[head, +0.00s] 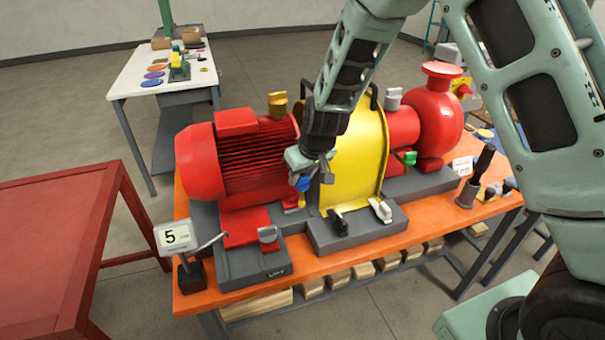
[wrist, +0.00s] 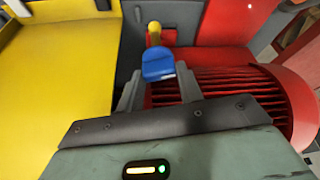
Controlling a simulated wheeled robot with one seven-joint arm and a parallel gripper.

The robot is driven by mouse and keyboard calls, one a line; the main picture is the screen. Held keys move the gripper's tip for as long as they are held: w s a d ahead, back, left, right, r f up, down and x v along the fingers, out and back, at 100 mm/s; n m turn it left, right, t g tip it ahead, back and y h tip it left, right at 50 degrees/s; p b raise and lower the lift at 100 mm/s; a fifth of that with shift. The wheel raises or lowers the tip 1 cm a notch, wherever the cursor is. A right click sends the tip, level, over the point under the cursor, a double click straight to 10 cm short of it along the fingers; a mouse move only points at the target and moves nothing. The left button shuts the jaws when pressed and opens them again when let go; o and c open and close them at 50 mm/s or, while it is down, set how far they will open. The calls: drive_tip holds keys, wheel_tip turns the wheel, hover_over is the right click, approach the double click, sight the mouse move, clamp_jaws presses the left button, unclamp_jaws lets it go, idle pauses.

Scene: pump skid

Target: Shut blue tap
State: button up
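The blue tap (head: 302,183) shows in the head view as a small blue piece just below my gripper, between the red motor (head: 240,160) and the yellow guard (head: 362,150). In the wrist view the blue handle (wrist: 158,66) lies ahead of and between my fingers, with a yellow knob-like part (wrist: 154,30) just beyond it. My gripper (wrist: 158,86) is open, with a finger on each side of the handle. I cannot tell whether either finger touches it. My wrist hides part of the tap in the head view.
The pump skid stands on an orange bench (head: 300,275). A green tap (head: 408,157), a black handle (head: 339,222) and a white handle (head: 380,210) are to the right. A sign with a 5 (head: 176,237) stands front left. A red table (head: 50,250) is at left.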

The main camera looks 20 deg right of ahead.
drive_tip(key=shift+s+a+r+m+h+p, duration=0.1)
drive_tip(key=shift+r+m+h+p, duration=0.25)
drive_tip(key=shift+m+p, duration=0.7)
drive_tip(key=shift+f+m+h+p, duration=0.3)
drive_tip(key=shift+m+p, duration=0.15)
drive_tip(key=shift+p, duration=0.3)
drive_tip(key=o, duration=1)
drive_tip(key=v, duration=1.7)
drive_tip(key=shift+s, duration=0.15)
